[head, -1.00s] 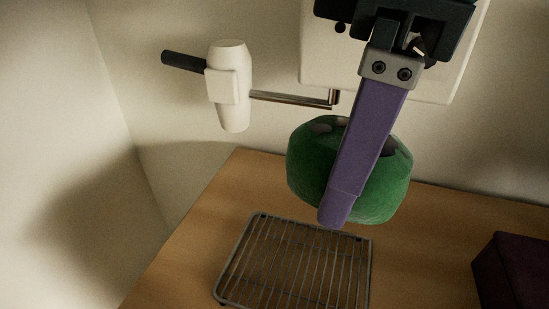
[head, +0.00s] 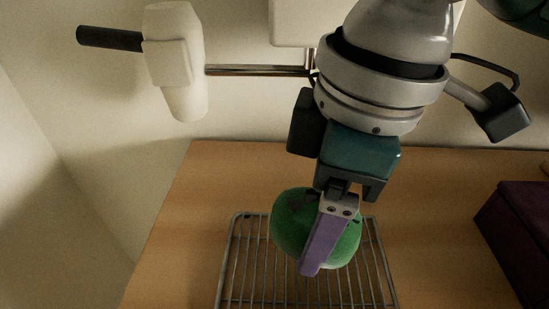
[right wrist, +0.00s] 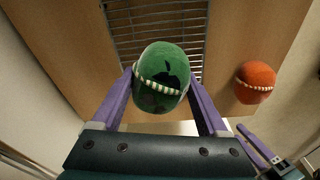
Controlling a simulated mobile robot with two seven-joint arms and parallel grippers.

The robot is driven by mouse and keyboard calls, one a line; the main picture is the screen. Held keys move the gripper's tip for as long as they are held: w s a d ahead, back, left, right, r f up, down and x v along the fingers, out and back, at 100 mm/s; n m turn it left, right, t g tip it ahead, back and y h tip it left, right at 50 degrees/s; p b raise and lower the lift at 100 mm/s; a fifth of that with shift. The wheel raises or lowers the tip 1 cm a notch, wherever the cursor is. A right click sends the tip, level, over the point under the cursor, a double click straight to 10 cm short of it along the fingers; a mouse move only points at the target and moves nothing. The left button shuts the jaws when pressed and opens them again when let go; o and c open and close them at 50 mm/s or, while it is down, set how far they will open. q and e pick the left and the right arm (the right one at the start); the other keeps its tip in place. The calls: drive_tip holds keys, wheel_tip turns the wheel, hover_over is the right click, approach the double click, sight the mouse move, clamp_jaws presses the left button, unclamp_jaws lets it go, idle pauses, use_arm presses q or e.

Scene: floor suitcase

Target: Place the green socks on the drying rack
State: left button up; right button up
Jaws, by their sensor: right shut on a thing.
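The green socks (head: 287,225) are a rolled ball, with a pale striped band and dark marks in the right wrist view (right wrist: 162,65). My right gripper (head: 312,268) is shut on them, with one purple finger on each side in the right wrist view (right wrist: 160,92). The drying rack (head: 233,265) is a grey wire grid on the wooden surface. The socks are over its back part in the head view; I cannot tell whether they touch it.
An orange ball, likely socks (right wrist: 256,82), lies on the wooden surface (head: 185,230) beside the rack. A dark purple box (head: 520,235) stands at the right. A white hair dryer (head: 172,60) hangs on the wall at the back left.

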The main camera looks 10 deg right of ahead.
drive_tip(key=shift+f+b, duration=0.55)
drive_tip(key=shift+f, duration=2.3)
drive_tip(key=shift+f, duration=0.15)
